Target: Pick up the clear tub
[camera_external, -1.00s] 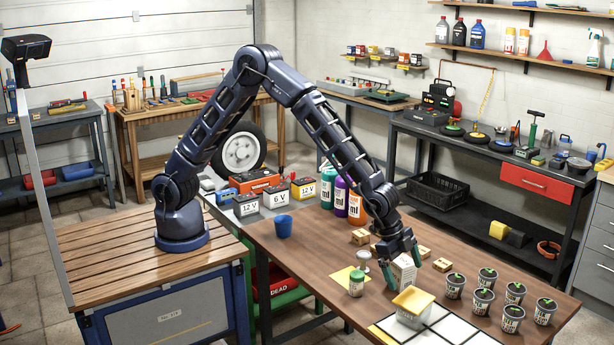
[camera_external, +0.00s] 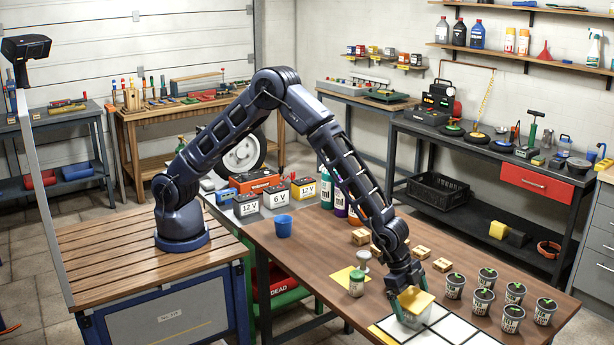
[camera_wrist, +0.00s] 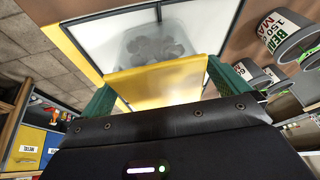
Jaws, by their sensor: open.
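The clear tub (camera_external: 412,318) is see-through with a yellow lid (camera_external: 414,299) and stands on a white tiled mat (camera_external: 462,330) at the table's front. In the wrist view the tub (camera_wrist: 158,42) holds dark shapes, and its yellow lid (camera_wrist: 155,84) lies between my fingers. My gripper (camera_external: 411,293) points down over the tub, with its green fingers on either side of the lid. The fingers also flank it in the wrist view (camera_wrist: 163,88). The jaws are open. I cannot tell whether either finger touches the lid.
Several small labelled pots (camera_external: 483,300) stand just right of the tub. A green-capped jar (camera_external: 356,284) on a yellow sheet and a white stamp-like piece (camera_external: 363,258) stand to its left. Small wooden blocks (camera_external: 441,265) lie behind.

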